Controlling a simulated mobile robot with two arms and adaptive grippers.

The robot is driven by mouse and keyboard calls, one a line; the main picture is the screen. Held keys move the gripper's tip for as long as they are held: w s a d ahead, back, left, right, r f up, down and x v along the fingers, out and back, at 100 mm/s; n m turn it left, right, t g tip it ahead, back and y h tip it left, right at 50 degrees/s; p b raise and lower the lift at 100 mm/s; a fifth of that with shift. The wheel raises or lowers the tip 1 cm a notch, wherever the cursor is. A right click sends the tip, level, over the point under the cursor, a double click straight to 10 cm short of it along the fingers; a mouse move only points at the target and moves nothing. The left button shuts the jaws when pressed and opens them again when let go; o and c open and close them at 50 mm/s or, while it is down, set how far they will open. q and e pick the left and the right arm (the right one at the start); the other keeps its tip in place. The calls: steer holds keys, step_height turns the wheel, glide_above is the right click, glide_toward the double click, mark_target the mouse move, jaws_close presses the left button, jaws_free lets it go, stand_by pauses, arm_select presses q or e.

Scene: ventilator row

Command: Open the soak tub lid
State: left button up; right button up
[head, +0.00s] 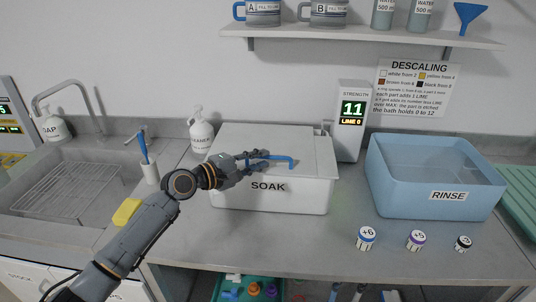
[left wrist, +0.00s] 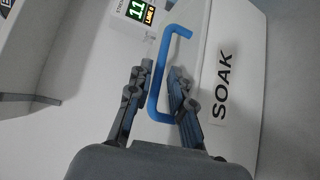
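The soak tub (head: 320,190) is a white box marked SOAK on the counter. Its white lid (head: 262,137) lies flat and closed on top. A blue bar handle (head: 285,159) is on the lid near its front edge. It also shows in the left wrist view (left wrist: 155,85). My left gripper (head: 264,159) is over the lid at the handle. In the left wrist view its fingers (left wrist: 158,85) are apart, one on each side of the handle, with gaps visible. My right gripper is not in view.
A strength display (head: 352,108) reading 11 stands behind the tub's right end. A blue rinse basin (head: 425,190) is at right, with several small jars in front. A cleaner bottle (head: 200,130) stands at the tub's left. A shelf (head: 350,38) hangs above.

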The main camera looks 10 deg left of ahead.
mark_target(267, 157)
arm_select(q)
steer(key=shift+x, duration=1.65)
steer(key=shift+a, duration=0.1)
jaws_close()
